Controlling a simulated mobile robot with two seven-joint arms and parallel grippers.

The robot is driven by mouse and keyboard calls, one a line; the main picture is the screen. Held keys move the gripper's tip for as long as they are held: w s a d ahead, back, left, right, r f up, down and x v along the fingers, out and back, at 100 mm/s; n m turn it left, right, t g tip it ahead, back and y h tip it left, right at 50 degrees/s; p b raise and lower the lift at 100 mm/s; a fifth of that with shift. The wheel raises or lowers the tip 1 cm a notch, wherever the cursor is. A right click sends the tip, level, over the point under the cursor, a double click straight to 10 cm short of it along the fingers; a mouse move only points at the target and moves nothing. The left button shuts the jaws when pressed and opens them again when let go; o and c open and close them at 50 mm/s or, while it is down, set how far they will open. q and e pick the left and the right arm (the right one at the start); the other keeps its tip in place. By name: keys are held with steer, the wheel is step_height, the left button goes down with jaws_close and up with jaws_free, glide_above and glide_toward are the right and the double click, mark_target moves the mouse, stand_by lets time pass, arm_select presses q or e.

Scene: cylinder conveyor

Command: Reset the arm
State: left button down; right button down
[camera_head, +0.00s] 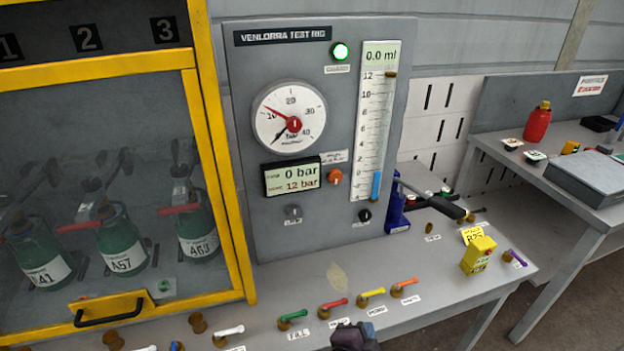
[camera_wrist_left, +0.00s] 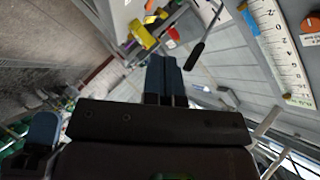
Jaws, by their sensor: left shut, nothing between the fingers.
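My left gripper (camera_head: 355,337) shows only as a dark piece at the bottom edge of the head view, in front of the bench and below the row of coloured valve handles. In the left wrist view its blue-grey fingers (camera_wrist_left: 165,80) lie together, shut with nothing between them. The wrist view is tilted, with the test rig's scale (camera_wrist_left: 280,45) at its upper right. Most of my left arm is out of the head view. My right gripper is in neither view.
The test rig panel (camera_head: 240,120) stands behind the bench (camera_head: 450,262). A yellow-framed cabinet (camera_head: 215,150) with green cylinders is on the left. A blue hand pump (camera_head: 397,212) and yellow box (camera_head: 478,254) stand right. Coloured handles line the bench's front.

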arm_select(q)
steer(key=a+n+t+y, duration=0.25)
steer(key=a+n, duration=1.05)
steer(key=a, duration=0.8)
steer(key=s+a+f+n+g+y, duration=0.1)
steer(key=s+a+f+y, duration=0.1)
steer(key=s+a, duration=0.4)
steer(key=s+a+f+n+g+y, duration=0.1)
steer(key=s+a+f+n+y, duration=0.1)
steer(key=s+a, duration=0.5)
steer(key=a+f, duration=0.1)
steer(key=a, duration=0.4)
steer(key=shift+f+y, duration=0.15)
steer(key=shift+y, duration=0.2)
